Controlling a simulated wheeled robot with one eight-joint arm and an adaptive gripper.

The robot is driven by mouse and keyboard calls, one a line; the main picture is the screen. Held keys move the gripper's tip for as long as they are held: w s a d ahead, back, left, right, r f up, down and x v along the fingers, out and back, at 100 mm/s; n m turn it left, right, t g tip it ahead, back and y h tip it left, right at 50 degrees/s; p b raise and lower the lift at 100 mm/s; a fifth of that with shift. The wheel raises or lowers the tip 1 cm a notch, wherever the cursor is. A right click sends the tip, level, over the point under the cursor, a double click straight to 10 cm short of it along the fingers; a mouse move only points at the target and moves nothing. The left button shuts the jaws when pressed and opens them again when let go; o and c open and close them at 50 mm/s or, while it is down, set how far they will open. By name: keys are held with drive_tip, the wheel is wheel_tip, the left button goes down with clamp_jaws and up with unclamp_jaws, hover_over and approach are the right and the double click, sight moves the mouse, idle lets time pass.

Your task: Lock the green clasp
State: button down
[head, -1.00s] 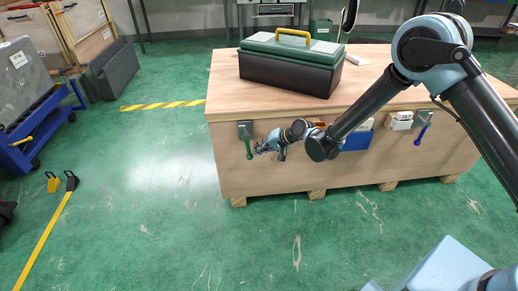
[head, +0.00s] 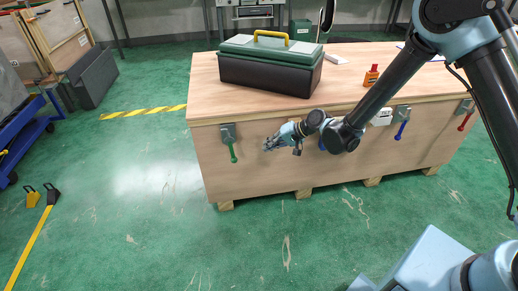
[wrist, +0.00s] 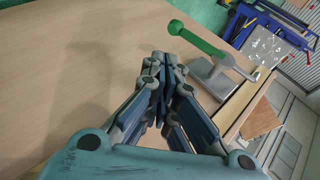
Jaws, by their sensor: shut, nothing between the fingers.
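The green clasp (head: 229,134) is a grey metal latch near the left end of the wooden crate's front face. Its green handle (head: 233,153) hangs down in the head view. In the wrist view the green handle (wrist: 198,38) and the grey latch body (wrist: 212,72) show beyond my fingers, slightly right of them. My gripper (head: 267,146) is to the right of the clasp, with a visible gap, in front of the crate face. Its fingers (wrist: 165,62) are together and hold nothing. Whether the clasp is latched cannot be told.
The wooden crate (head: 260,180) carries a green-lidded toolbox (head: 268,72) and an orange bottle (head: 371,76). A blue-handled clasp (head: 402,122) and a red-handled clasp (head: 466,114) are farther right. My arm hides part of the crate front. The green floor before the crate is clear.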

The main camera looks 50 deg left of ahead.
drive_tip(key=s+a+f+m+h, duration=0.3)
drive_tip(key=s+a+f+m, duration=0.3)
drive_tip(key=m, duration=1.1)
drive_tip(key=shift+s+a+m+g, duration=0.3)
drive_tip(key=shift+s+a, duration=0.25)
drive_tip(key=shift+a, duration=0.6)
